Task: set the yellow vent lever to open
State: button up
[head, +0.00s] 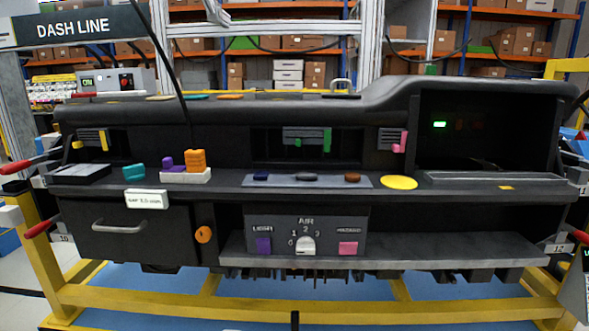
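The left vent (91,135) is a grey slatted panel at the left end of the dark dashboard. Two yellow parts show on it. A tall narrow yellow piece (103,140) stands upright at its right side, and a small yellow tab (77,144) sits at its lower left. I cannot tell which of the two is the lever, nor its setting. A small dark upright piece at the bottom centre edge looks like the tip of my gripper (295,321). It is far below and right of the vent, and its fingers cannot be made out.
The middle vent (303,134) has green parts and the right vent (390,138) pink ones. On the ledge below stand a dark tray (80,172), a teal piece (134,172), and orange (195,160) and purple blocks. Red-handled clamps (17,167) flank the dashboard. A black cable hangs right of the left vent.

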aim_at(77, 145)
jog(key=j, duration=0.75)
jog(key=i+j, duration=0.15)
jog(key=j, duration=0.55)
jog(key=k+j+u, duration=0.05)
